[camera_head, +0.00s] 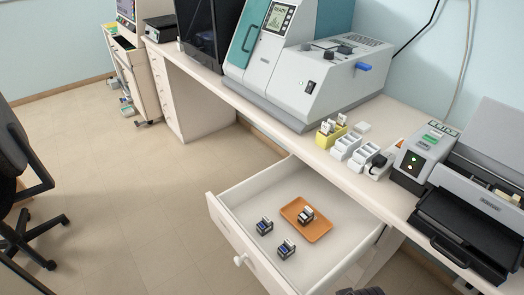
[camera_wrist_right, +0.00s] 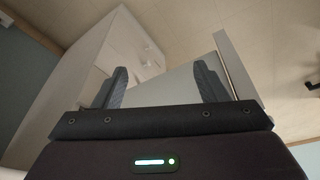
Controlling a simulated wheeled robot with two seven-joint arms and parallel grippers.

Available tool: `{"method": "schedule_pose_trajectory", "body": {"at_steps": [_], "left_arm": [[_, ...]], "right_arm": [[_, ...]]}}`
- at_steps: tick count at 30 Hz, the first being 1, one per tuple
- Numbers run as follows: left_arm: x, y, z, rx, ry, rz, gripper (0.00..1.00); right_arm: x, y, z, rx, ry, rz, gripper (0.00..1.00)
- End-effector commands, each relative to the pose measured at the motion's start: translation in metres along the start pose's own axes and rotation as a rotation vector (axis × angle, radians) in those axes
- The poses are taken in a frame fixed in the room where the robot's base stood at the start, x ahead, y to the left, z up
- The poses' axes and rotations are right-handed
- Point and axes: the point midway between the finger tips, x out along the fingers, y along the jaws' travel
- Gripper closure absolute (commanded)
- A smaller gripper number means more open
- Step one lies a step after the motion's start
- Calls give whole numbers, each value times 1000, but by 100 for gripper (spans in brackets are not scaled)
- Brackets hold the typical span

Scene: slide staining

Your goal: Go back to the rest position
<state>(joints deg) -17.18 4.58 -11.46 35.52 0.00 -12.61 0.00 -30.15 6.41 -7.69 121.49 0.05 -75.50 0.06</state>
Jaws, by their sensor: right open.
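My right gripper (camera_wrist_right: 163,84) shows in the right wrist view with its two dark fingers wide apart and nothing between them. A pale grey surface lies beyond the fingers. In the head view only a dark piece, perhaps of my right arm, shows at the bottom edge. My left gripper is not in view. The open drawer (camera_head: 335,190) holds an orange tray (camera_head: 320,232) with a small dark slide rack (camera_head: 305,214) on it. Two more small dark racks (camera_head: 264,225) (camera_head: 286,248) stand on the drawer floor, left of and in front of the tray.
The drawer juts out from under the bench (camera_head: 300,142). On the bench are a large grey and teal machine (camera_head: 335,85), a yellow rack (camera_head: 330,134), white holders (camera_head: 347,146) and a black-topped device (camera_head: 465,225). A black chair (camera_head: 20,160) stands left. The floor between is clear.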

Motion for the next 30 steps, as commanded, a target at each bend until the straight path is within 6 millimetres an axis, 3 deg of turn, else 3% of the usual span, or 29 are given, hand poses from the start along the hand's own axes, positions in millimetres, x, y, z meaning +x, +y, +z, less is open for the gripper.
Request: {"method": "schedule_pose_trajectory", "body": {"at_steps": [1, 5, 8, 12, 15, 19, 24, 27, 30], "left_arm": [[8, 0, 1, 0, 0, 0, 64], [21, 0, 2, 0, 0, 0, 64], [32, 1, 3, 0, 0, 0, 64], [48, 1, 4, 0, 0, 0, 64], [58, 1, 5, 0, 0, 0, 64], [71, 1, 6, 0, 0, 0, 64], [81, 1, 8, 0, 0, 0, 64], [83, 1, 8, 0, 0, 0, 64], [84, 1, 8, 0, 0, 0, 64]], "right_arm": [[29, -1, 9, -2, -15, -2, 34], [104, -5, 38, -7, -39, -6, 34], [169, -8, 72, -12, -63, -9, 34], [248, -11, 134, -19, -94, -13, 34], [295, -13, 186, -24, -118, -15, 34], [338, -15, 253, -31, -144, -18, 34], [364, -15, 318, -38, -166, -19, 34], [368, -14, 338, -40, -172, -20, 34], [369, -14, 346, -41, -174, -20, 34]]}}
